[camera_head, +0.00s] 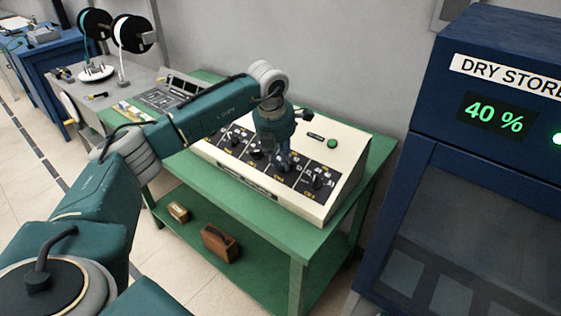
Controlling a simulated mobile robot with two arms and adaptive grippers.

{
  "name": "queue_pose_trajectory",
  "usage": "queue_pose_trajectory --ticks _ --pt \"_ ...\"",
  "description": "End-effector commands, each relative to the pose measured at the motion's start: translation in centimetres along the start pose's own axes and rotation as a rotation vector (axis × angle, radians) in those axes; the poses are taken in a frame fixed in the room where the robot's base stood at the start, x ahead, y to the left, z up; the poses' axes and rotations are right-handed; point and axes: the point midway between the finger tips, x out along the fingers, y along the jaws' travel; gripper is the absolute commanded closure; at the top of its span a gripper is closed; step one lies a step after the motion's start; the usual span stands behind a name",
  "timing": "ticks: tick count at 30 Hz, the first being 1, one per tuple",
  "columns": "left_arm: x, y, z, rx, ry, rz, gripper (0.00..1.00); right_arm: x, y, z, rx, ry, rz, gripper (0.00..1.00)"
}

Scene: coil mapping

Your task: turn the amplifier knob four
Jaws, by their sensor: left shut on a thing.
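The amplifier (346,160) is a cream console with a sloped front, standing on a green table. Its front has a row of black panels with dark knobs. The rightmost knob (318,182) is uncovered. My left gripper (285,165) reaches down from above onto the third panel from the left, beside the rightmost knob. It is shut, seemingly on the third knob, which its fingers mostly hide. A green button (332,143) sits on the upper face. My right gripper is not in view.
The green table (285,232) has a lower shelf with a brown box (220,243) and a smaller tan block (178,211). A blue dry storage cabinet (405,165) stands close on the right. A grey bench with spools (133,33) is at the left.

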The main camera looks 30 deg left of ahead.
Motion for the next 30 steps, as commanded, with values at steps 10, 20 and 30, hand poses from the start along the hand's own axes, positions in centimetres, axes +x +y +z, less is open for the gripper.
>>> queue_pose_trajectory --ticks 10,20,30 --pt "0.5 -0.5 -0.2 0.319 0.008 0.093 1.0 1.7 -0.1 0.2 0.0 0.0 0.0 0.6" --pt "0.5 -0.7 -0.3 0.606 0.009 0.179 1.0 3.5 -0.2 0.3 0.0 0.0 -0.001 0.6" --pt "0.5 -0.8 -0.3 0.814 0.01 0.24 1.0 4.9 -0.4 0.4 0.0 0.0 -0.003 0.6"
